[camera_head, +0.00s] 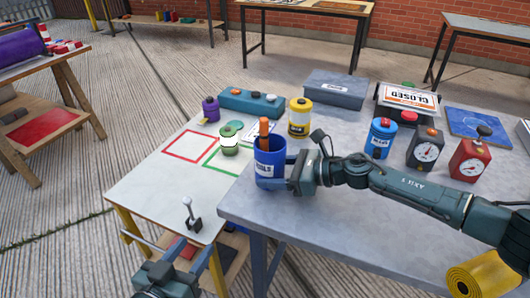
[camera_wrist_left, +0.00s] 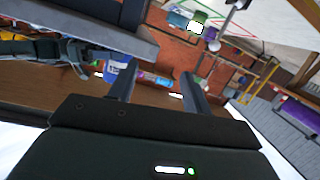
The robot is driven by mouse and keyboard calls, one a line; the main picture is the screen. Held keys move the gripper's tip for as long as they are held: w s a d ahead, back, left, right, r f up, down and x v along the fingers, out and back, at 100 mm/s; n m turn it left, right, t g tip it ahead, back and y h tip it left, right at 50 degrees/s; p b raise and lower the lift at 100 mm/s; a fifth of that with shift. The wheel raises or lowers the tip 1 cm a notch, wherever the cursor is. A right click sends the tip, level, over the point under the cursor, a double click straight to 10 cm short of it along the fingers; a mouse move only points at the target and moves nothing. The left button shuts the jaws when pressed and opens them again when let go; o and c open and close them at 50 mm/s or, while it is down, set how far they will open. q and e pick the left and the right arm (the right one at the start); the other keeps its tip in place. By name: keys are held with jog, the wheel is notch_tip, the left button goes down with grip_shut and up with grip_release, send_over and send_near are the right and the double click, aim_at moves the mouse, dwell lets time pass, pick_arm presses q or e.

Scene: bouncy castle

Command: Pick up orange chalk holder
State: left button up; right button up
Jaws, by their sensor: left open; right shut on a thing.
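The orange chalk holder (camera_head: 264,130) stands upright in a labelled blue cup (camera_head: 268,158), with its upper part above the rim and its lower end hidden. My right gripper (camera_head: 284,178) is shut on the blue cup from the right, at the near left edge of the grey table. My left gripper (camera_head: 163,270) is low at the bottom of the head view, apart from the cup. In the left wrist view it (camera_wrist_left: 157,82) is open and empty, and the blue cup (camera_wrist_left: 113,68) shows beyond its left finger.
The grey table (camera_head: 330,222) also bears a yellow canister (camera_head: 299,116), a blue canister (camera_head: 381,138), gauge boxes and a grey box (camera_head: 335,90). A white-topped table (camera_head: 150,178) to the left carries a green-and-white pot (camera_head: 229,140) and a small lever (camera_head: 192,215).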

pick_arm(q)
jog(key=shift+t+h, duration=0.3)
jog(key=shift+t, duration=0.3)
jog(key=w+r, duration=0.1)
jog(key=w, duration=0.1)
jog(key=w+a+r, duration=0.1)
jog(key=w, duration=0.4)
jog(key=shift+w+a+r, duration=0.2)
jog(key=shift+w+r, duration=0.05)
jog(key=shift+r, duration=0.15)
jog(key=shift+c, duration=0.5)
jog(key=w+d+r+m+g+h, duration=0.1)
jog(key=w+d+r+m, duration=0.25)
jog(key=w, duration=0.65)
jog(key=w+d+r+m+g+h, duration=0.1)
jog(key=w+d+r+m+g, duration=0.15)
jog(key=w+r, duration=0.45)
jog(key=w+a+r+m+y, duration=0.1)
jog(key=w+r+m, duration=0.1)
jog(key=w+r, duration=0.6)
jog(key=w+a+r+m, duration=0.2)
jog(key=w+r+m, duration=0.15)
jog(key=r, duration=0.85)
jog(key=m+g+y, duration=0.9)
jog(key=m, duration=0.8)
send_near(264, 119)
jog(key=x, duration=1.2)
jog(key=shift+f, duration=0.1)
